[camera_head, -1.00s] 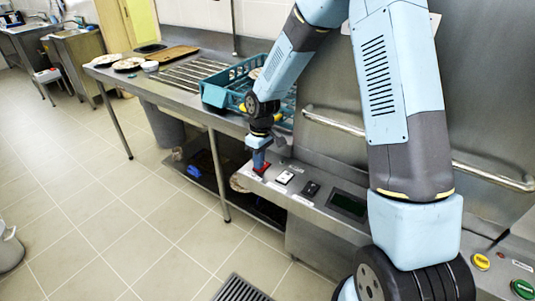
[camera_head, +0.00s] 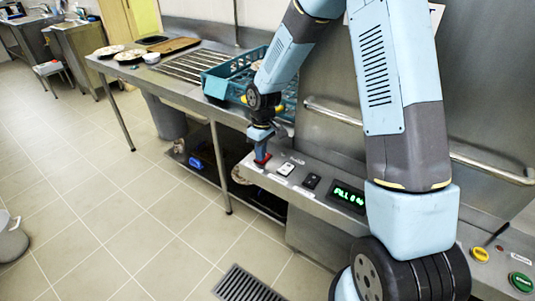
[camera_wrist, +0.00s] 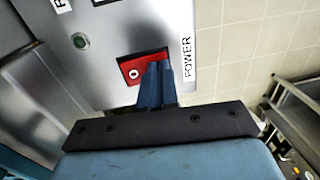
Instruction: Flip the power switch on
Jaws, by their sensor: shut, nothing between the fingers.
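The red power switch (camera_wrist: 132,72) shows in the wrist view beside a label reading POWER (camera_wrist: 187,60). Its visible end carries a white round mark. My gripper (camera_wrist: 158,68) is shut, with its blue fingertips over the right part of the switch, hiding that part. In the head view my gripper (camera_head: 261,156) points down at the red switch (camera_head: 260,162) at the left end of the panel. The display (camera_head: 347,197) on the panel is lit with green characters that seem to begin with FILL.
A white switch (camera_head: 286,170) and a black switch (camera_head: 311,181) sit right of the red one. A yellow button (camera_head: 480,254) and a green button (camera_head: 521,282) are at far right. A teal rack (camera_head: 232,80) stands on the counter behind my arm.

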